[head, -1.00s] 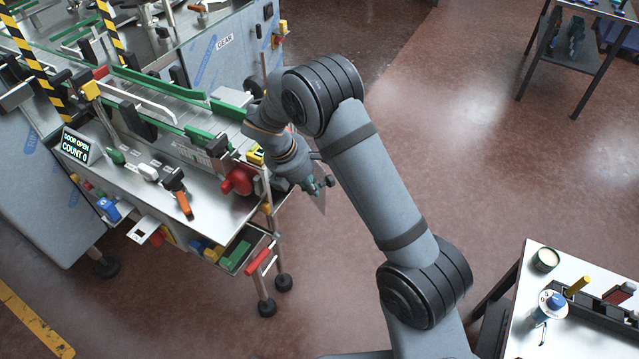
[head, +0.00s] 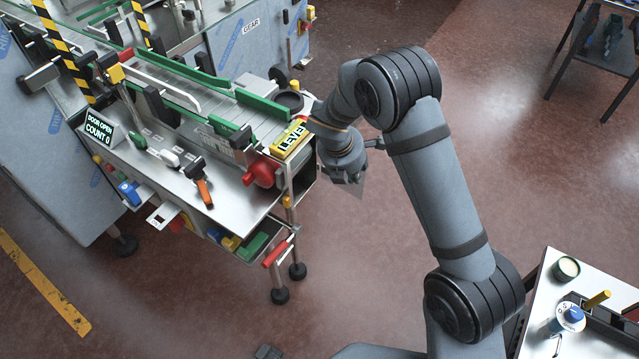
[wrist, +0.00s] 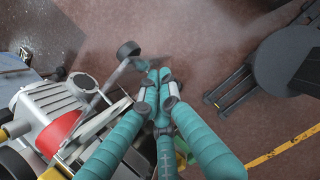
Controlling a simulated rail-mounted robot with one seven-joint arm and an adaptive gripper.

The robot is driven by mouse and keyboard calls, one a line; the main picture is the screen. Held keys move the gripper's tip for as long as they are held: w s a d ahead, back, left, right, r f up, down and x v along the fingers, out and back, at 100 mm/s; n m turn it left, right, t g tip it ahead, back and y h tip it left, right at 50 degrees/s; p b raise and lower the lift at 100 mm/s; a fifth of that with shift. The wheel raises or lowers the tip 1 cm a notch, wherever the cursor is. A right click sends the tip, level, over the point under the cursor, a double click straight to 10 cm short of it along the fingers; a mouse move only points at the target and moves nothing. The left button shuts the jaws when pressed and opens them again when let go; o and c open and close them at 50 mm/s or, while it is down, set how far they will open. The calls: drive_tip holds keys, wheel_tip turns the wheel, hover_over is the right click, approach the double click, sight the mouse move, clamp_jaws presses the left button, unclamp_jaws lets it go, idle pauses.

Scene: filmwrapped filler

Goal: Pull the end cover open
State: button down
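My gripper (head: 346,174) hangs off the right end of the machine, partly hidden behind my own wrist in the head view. In the wrist view its teal fingers (wrist: 160,82) come together at the tips; nothing is clearly visible between them. A thin, grey, see-through plate (head: 350,191) shows just below the gripper; it may be the end cover, but I cannot tell. Whether the gripper touches it is unclear. The machine's display (head: 99,124) reads "DOOR OPEN COUNT 0".
A red rounded part (head: 262,172) and a yellow label (head: 290,138) are at the machine's end. A bench (head: 535,300) stands at lower right. Floor between is open.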

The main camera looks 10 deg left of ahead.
idle(0.3)
drive_tip(key=p+v, duration=0.7)
drive_tip(key=v, duration=0.3)
drive_tip(key=shift+p, duration=0.3)
drive_tip(key=shift+s+d+f, duration=0.1)
drive_tip(key=shift+d+f, duration=0.05)
drive_tip(key=shift+d, duration=0.05)
drive_tip(key=b+x, duration=0.7)
drive_tip(key=x, duration=0.2)
drive_tip(key=shift+a+f+b, duration=0.2)
drive_tip(key=shift+f+b, duration=0.1)
drive_tip(key=shift+b, duration=0.1)
drive_tip(key=shift+r, duration=0.1)
